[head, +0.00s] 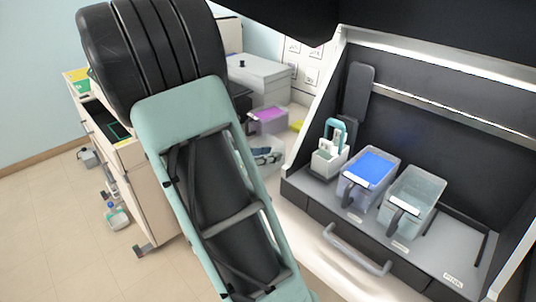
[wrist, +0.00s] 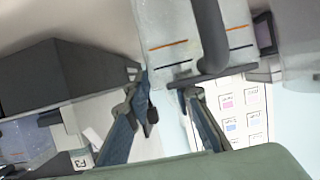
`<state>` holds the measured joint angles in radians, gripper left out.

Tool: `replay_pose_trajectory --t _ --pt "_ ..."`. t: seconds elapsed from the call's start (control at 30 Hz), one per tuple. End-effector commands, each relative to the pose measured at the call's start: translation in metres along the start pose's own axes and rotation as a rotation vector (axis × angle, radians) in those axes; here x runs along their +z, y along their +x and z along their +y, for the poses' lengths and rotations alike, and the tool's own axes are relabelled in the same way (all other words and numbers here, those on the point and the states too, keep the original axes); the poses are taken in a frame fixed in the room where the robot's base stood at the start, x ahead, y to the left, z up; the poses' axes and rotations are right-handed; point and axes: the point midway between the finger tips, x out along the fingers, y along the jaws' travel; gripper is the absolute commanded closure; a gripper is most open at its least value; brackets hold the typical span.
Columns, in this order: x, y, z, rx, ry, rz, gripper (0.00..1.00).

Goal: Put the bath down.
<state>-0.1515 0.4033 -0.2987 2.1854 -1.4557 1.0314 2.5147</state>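My gripper (head: 264,154) is over the counter beside the hood in the head view, partly hidden behind my arm. In the wrist view my gripper (wrist: 169,90) has its two blue-grey fingers drawn in around the end of a dark handle (wrist: 209,45). The handle belongs to a clear bath (wrist: 170,25) with orange and blue lines on its wall. The clear bath shows only faintly in the head view (head: 272,169), around and below the fingers. I cannot tell whether its base touches the counter.
A purple-filled bath (head: 270,119) stands just behind my gripper, near a grey machine (head: 260,76). In the hood at right stand a small teal-handled carrier (head: 327,160), a blue-filled bath (head: 368,170) and another clear bath (head: 413,193). The hood's side edge is close to my gripper.

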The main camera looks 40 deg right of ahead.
Motion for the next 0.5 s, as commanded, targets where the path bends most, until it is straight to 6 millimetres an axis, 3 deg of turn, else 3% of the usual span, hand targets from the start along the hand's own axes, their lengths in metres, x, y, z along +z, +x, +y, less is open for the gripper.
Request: replay_pose_trajectory --t 0.27,0.5 --pt "-0.005 -0.002 0.000 0.001 -0.001 0.000 0.78" --pt "-0.002 -0.050 -0.002 -0.007 0.001 -0.001 0.78"
